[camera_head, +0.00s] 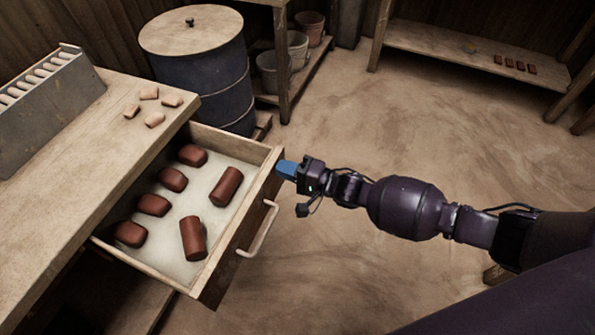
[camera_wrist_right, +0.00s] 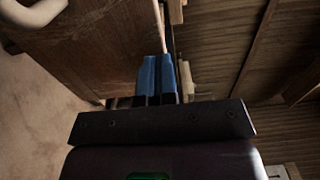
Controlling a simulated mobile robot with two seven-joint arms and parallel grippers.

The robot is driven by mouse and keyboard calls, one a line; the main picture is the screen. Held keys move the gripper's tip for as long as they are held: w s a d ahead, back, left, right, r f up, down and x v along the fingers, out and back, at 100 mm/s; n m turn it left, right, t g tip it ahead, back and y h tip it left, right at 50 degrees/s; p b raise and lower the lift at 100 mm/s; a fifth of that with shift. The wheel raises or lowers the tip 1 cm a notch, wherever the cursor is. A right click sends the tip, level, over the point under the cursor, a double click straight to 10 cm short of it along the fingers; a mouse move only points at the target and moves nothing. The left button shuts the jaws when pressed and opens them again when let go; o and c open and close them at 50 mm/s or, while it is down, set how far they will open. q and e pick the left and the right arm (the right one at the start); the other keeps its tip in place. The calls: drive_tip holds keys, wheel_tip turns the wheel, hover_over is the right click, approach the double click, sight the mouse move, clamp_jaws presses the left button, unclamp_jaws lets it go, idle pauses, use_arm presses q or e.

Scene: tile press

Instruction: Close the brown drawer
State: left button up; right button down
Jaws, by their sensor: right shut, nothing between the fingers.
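The brown drawer (camera_head: 235,250) is pulled open from the wooden workbench in the head view. Several dark red clay pieces lie on its pale bottom. A light bar handle (camera_head: 259,229) is on its front face. My right gripper (camera_head: 283,168) is shut and empty, its blue fingertips at the far end of the drawer front, near its top edge. In the right wrist view the blue fingers (camera_wrist_right: 156,75) are together beside the brown front panel (camera_wrist_right: 95,45), and part of the handle (camera_wrist_right: 30,12) shows at upper left. I cannot tell whether they touch the panel. My left gripper is not in view.
The workbench top (camera_head: 70,190) carries a grey slotted rack (camera_head: 45,95) and several small pale clay pieces. A blue barrel (camera_head: 210,75) stands behind the drawer. A shelf with buckets (camera_head: 297,50) and a low bench (camera_head: 430,45) stand farther back. The floor right of the drawer is clear.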

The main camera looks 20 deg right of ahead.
drive_tip(key=shift+w+a, duration=0.15)
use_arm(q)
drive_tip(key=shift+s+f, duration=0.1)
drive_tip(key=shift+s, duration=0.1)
use_arm(e)
drive_tip(key=b+x, duration=0.1)
drive_tip(key=x, duration=0.3)
drive_tip(key=b+x, duration=0.1)
drive_tip(key=x, duration=0.3)
drive_tip(key=b+x, duration=0.1)
drive_tip(key=x, duration=0.3)
drive_tip(key=shift+w+a+f, duration=0.15)
drive_tip(key=shift+a+f, duration=0.15)
drive_tip(key=shift+f, duration=0.1)
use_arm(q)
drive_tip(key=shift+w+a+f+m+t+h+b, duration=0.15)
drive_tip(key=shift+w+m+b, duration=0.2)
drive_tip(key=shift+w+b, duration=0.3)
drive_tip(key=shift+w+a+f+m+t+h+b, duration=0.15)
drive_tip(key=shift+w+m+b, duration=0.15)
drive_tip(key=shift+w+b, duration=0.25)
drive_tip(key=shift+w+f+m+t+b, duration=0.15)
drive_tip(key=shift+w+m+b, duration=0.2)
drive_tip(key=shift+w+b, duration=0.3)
use_arm(e)
drive_tip(key=x, duration=1.2)
drive_tip(key=shift+w+r, duration=0.3)
drive_tip(key=shift+r, duration=0.1)
drive_tip(key=shift+s, duration=0.1)
